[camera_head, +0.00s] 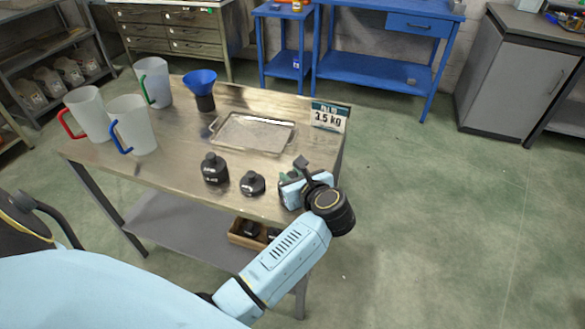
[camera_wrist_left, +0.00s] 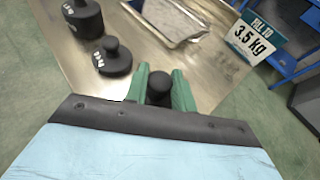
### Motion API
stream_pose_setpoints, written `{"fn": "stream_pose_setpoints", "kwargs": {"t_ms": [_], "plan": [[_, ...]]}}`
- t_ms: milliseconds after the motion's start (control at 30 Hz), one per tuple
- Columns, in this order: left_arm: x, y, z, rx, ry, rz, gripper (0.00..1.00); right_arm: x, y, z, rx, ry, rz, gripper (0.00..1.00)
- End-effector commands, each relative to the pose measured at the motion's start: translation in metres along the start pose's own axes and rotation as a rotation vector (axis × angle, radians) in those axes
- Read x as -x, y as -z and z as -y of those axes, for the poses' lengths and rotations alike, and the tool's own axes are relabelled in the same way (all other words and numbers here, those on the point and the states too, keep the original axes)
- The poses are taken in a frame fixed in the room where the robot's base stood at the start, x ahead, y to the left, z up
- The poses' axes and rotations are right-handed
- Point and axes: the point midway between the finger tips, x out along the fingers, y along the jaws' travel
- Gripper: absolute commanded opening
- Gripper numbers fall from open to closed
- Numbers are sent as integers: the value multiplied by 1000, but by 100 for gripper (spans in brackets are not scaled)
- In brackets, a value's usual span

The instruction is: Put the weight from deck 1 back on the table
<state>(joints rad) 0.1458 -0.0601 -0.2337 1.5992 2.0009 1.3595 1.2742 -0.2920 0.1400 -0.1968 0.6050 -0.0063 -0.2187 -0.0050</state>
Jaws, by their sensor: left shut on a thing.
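My left gripper (camera_head: 291,180) is low over the front right corner of the metal table (camera_head: 165,167). In the left wrist view its green fingers (camera_wrist_left: 160,88) are shut on the knob of a black weight (camera_wrist_left: 159,84). The body of that weight is hidden below the gripper, so I cannot tell whether it touches the table. A tall black weight (camera_head: 215,169) and a smaller flat one (camera_head: 252,184) stand upright to the left of the gripper. They also show in the left wrist view. No part marked deck 1 can be made out. My right gripper is out of view.
A metal tray (camera_head: 254,149) lies mid-table, with a "3.5 kg" sign (camera_head: 330,117) at its right. Handled jugs (camera_head: 134,125) and a blue funnel (camera_head: 200,79) stand at the left and back. A wooden box (camera_head: 243,236) sits on the lower shelf (camera_head: 180,225).

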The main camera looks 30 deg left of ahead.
Motion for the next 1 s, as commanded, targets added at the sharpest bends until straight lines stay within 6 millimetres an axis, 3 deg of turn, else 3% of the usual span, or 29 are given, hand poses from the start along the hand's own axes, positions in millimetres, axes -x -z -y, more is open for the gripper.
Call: {"fn": "stream_pose_setpoints", "kwargs": {"t_ms": [567,600,733,1000], "plan": [[-6,12,1,5,3,7,0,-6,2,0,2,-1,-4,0],[-6,15,0,1,1,1,29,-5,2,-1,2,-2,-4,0],[-6,14,0,1,1,1,46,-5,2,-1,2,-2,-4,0],[-6,14,0,0,0,1,47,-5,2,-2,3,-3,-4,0]]}}
